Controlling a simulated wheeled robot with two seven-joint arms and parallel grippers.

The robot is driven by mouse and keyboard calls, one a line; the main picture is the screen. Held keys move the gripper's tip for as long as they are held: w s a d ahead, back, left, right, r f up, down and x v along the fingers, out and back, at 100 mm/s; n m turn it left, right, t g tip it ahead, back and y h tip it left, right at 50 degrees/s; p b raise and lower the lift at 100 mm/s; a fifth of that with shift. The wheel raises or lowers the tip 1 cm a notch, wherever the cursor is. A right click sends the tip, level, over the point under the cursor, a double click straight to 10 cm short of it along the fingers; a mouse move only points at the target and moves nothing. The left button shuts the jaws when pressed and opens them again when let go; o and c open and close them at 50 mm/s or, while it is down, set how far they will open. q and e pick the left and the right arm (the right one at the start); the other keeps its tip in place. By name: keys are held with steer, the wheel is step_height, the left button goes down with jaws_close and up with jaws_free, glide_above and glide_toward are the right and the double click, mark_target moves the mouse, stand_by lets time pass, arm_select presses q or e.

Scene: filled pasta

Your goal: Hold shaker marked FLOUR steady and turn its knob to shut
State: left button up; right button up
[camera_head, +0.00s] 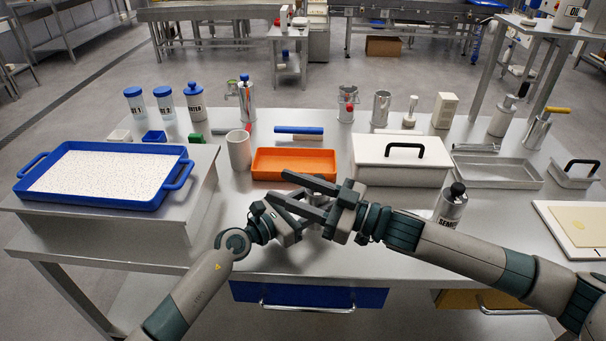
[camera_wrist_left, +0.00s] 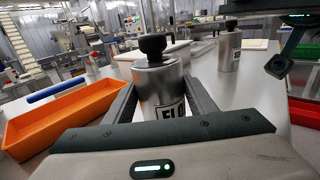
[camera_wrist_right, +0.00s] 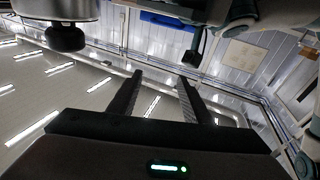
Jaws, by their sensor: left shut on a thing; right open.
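The shaker marked FLOUR (camera_wrist_left: 166,90) is a grey metal cylinder standing upright in the left wrist view. Its label is partly hidden, with "FLO" readable. A black knob (camera_wrist_left: 153,46) sits on its top. My left gripper (camera_wrist_left: 163,98) is shut around the shaker's body. In the head view, the grippers hide most of this shaker. My right gripper (camera_head: 288,189) is open, its fingers pointing left above the left gripper. In the right wrist view its jaws (camera_wrist_right: 158,88) are empty, and a black knob (camera_wrist_right: 66,38) on a metal shaker shows upside down at upper left, outside them.
A second shaker (camera_head: 451,208) with a black knob, its label starting "SEMO", stands to the right beside my right arm. Behind the grippers are an orange tray (camera_head: 258,173) and a white lidded box (camera_head: 365,176). A blue tray (camera_head: 180,183) is at left.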

steer(key=w+d+f+h, duration=0.1)
steer(key=w+d+f, duration=0.1)
steer(key=d, duration=0.4)
steer(key=w+d+f+m, duration=0.1)
steer(key=w+d+f, duration=0.1)
steer(key=w+d, duration=0.2)
steer(key=d, duration=0.3)
steer(key=shift+d+f+h, duration=0.15)
steer(key=shift+f+h, duration=0.25)
steer(key=x, duration=1.2)
steer(key=shift+w, duration=0.1)
steer(key=c, duration=1.1)
